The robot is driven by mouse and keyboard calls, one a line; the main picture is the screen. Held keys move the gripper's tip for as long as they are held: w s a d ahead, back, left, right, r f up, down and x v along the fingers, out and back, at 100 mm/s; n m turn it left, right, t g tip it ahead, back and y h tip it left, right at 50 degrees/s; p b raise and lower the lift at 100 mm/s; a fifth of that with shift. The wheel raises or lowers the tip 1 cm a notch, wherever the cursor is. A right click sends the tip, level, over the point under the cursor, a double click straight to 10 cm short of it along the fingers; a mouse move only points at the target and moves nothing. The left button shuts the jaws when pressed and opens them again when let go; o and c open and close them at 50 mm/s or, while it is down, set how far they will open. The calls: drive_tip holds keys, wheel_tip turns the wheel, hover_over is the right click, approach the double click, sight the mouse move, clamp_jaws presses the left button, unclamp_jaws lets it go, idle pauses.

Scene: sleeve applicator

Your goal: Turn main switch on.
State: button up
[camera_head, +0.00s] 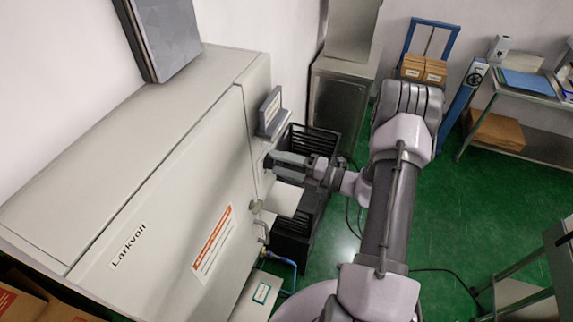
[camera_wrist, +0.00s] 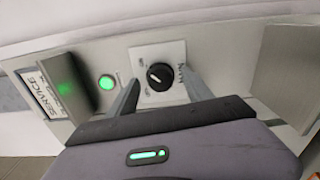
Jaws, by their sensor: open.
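The main switch (camera_wrist: 160,75) is a round black rotary knob with a pale pointer mark, on a square white plate labelled MAIN in the wrist view. The small position labels on the plate are too blurred to read. My gripper (camera_wrist: 159,82) is open, with one finger on each side of the knob; I cannot tell whether either finger touches it. In the head view my gripper (camera_head: 276,166) reaches left to the narrow panel at the right edge of the Larkvoll cabinet (camera_head: 165,190). The switch is hidden there.
A lit green round button or lamp (camera_wrist: 106,82) sits left of the switch, beside a box with a SERVICE label (camera_wrist: 40,93). A grey block (camera_wrist: 285,75) stands out on the right. A display (camera_head: 270,110) projects from the cabinet above my gripper.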

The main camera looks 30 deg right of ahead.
drive_tip(key=b+v, duration=0.2)
drive_tip(key=v, duration=1.5)
drive_tip(key=shift+s+d, duration=0.2)
drive_tip(key=shift+a, duration=0.15)
